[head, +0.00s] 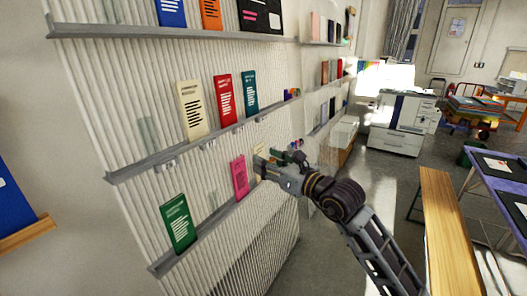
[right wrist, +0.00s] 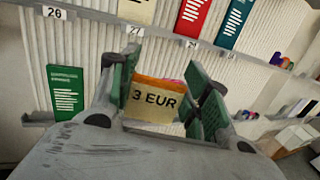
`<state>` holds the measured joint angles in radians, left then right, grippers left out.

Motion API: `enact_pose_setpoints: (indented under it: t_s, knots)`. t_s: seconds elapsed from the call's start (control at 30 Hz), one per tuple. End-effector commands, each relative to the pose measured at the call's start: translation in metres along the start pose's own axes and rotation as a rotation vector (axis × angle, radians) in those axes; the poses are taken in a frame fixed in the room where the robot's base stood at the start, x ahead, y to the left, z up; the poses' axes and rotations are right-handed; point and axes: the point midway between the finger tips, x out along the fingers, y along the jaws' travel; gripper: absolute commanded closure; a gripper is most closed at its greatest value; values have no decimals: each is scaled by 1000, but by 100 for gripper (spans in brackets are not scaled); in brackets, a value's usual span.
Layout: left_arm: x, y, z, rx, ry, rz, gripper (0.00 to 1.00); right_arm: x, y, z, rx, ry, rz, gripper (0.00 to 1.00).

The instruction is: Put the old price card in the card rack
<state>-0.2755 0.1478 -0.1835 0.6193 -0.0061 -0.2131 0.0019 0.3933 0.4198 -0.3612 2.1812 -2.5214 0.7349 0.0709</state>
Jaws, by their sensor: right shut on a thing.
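My right gripper (head: 268,160) is in front of the ribbed display wall, near the lower ledge and right of the pink booklet (head: 239,178). In the right wrist view its green-padded fingers (right wrist: 160,98) are shut on the price card (right wrist: 154,108), a cream card reading "3 EUR" with an orange top edge. The card stands roughly upright between the fingers. In the head view it is mostly hidden by the gripper. I cannot pick out a separate card rack for certain. My left gripper is not in view.
The middle ledge (head: 150,165) holds cream (head: 192,110), red (head: 223,99) and teal (head: 249,92) booklets, with numbered tags such as 26 (right wrist: 54,12) along its edge. A green booklet (head: 178,223) stands on the lower ledge. A wooden bench (head: 450,215) and open floor lie right.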

Motion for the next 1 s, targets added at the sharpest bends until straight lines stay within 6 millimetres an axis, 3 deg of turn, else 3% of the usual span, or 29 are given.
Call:
enact_pose_setpoints:
  t_s: [1.0]
  knots:
    - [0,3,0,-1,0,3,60,-56,-17,-106,4,1,-200,62]
